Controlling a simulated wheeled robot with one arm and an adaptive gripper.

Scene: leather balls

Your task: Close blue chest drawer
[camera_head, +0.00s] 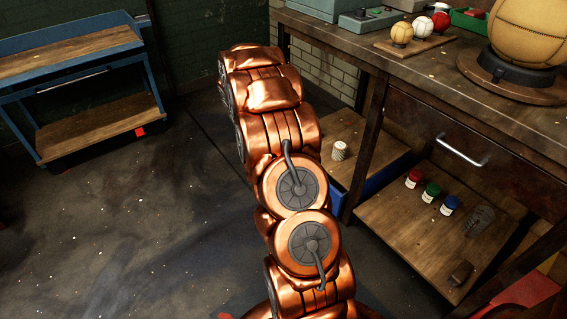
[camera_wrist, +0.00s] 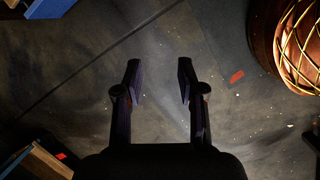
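A blue chest (camera_head: 382,181) stands low under the workbench, partly hidden behind my arm and the bench leg. Its blue side shows below a wooden surface. I cannot tell how far any drawer of it stands out. In the wrist view a blue edge with a brown part beside it shows at the top left (camera_wrist: 50,7); I cannot tell whether it is the chest. My gripper (camera_wrist: 159,82) is open and empty, with dark floor beyond its two fingers. In the head view my arm hides the gripper.
A blue cart (camera_head: 75,72) with wooden shelves stands at the left. The workbench (camera_head: 437,78) at the right has a drawer handle (camera_head: 462,150), balls on top and several small jars on its lower shelf (camera_head: 400,221). A white cup (camera_head: 339,151) stands near the chest. Floor (camera_head: 110,220) at left is clear.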

